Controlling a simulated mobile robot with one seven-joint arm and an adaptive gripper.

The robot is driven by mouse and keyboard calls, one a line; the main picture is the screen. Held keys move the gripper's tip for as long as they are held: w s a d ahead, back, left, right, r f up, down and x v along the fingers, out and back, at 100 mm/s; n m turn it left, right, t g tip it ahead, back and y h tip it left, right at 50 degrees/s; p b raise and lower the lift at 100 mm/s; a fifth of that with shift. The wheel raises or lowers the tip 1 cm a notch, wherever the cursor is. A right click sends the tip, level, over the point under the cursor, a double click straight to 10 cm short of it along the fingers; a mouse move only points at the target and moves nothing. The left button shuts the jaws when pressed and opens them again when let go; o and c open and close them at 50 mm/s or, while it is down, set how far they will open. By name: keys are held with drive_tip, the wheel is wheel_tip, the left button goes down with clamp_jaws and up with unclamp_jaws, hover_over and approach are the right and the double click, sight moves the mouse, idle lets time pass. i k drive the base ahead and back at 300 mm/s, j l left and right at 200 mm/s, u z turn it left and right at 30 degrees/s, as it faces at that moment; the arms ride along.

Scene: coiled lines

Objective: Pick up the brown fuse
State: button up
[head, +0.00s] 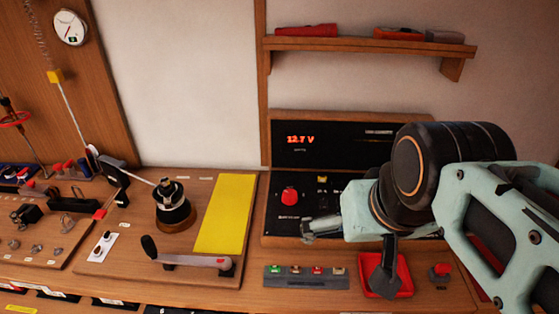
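A grey strip (306,282) near the front edge of the bench holds several small coloured pieces that look like fuses.
A red tray (404,287) and a red button (441,269) sit right of the strip. Left are a crank lever (190,261), a black spool (173,203) and a yellow plate (226,214). The black panel (345,145) reads 12.7 V. A wooden shelf (370,45) hangs above.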

sight(295, 270)
drive_tip(key=u, duration=0.35)
drive_tip(key=j+z, duration=0.2)
drive_tip(key=z, duration=0.15)
drive_tip(key=j+z, duration=0.2)
drive_tip(key=z, duration=0.15)
drive_tip(key=j+z, duration=0.2)
drive_tip(key=z, duration=0.15)
drive_tip(key=k, duration=0.05)
